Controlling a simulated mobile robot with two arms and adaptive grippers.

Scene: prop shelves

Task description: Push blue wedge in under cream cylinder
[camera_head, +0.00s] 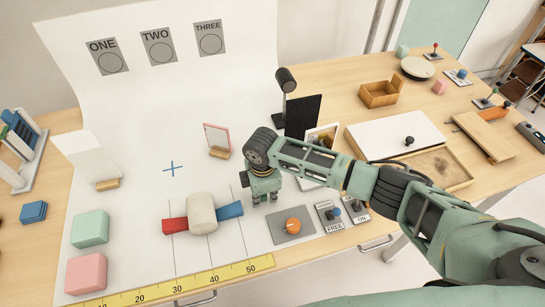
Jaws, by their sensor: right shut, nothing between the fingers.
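The cream cylinder (202,213) lies on the white sheet in the middle front of the table. The blue wedge (230,210) is at its right side, with its left end close against the cylinder; I cannot tell how far it reaches under. A red wedge (174,226) is at the cylinder's left side. My right gripper (266,199) is shut and empty, pointing down just right of the blue wedge. A small gap seems to lie between them. My left gripper is not in view.
A grey plate with an orange knob (293,226) and switch boxes (330,215) stand right of my right gripper. A yellow ruler (180,287) runs along the front edge. Pink (86,272) and green (90,229) blocks are at left.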

